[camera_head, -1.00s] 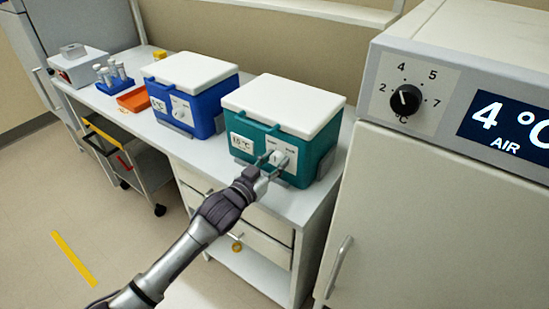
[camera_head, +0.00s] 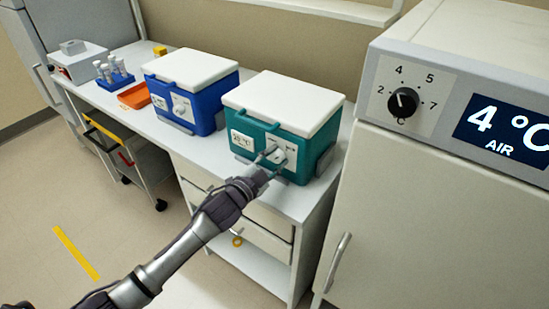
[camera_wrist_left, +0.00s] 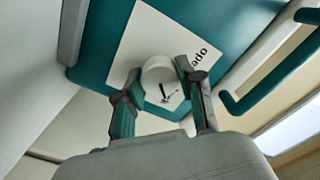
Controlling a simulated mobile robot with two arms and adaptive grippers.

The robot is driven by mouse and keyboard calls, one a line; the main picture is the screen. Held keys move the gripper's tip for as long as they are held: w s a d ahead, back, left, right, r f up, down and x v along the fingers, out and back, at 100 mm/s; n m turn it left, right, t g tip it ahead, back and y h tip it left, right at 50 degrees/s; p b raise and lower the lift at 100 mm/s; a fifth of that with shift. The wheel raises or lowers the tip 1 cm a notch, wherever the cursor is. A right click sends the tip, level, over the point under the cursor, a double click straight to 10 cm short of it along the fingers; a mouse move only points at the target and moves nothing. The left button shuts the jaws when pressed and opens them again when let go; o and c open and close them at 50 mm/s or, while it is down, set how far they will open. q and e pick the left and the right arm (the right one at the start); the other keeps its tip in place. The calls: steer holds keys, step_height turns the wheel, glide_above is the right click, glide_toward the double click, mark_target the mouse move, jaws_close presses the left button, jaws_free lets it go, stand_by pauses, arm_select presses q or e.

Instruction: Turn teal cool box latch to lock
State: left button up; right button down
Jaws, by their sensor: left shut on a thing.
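The teal cool box (camera_head: 296,134) has a white lid and stands on the white bench at its right end. Its latch (camera_head: 277,155) is a white round knob on a white label plate on the front face; it also shows in the left wrist view (camera_wrist_left: 157,76). My left gripper (camera_head: 271,160) is at the front of the box with its fingers on either side of the latch, shut on it. In the left wrist view the fingertips (camera_wrist_left: 156,84) flank the knob. Part of the plate's lettering is hidden. My right gripper is not in view.
A blue cool box (camera_head: 193,92) with a white lid stands left of the teal one. An orange tray (camera_head: 133,96) and a blue tube rack (camera_head: 113,79) are farther left. A cabinet (camera_head: 440,215) with a dial and display stands close on the right.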

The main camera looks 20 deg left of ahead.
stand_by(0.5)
arm_select(q)
steer(key=o, duration=1.1)
steer(key=shift+o, duration=0.2)
steer(key=v, duration=1.2)
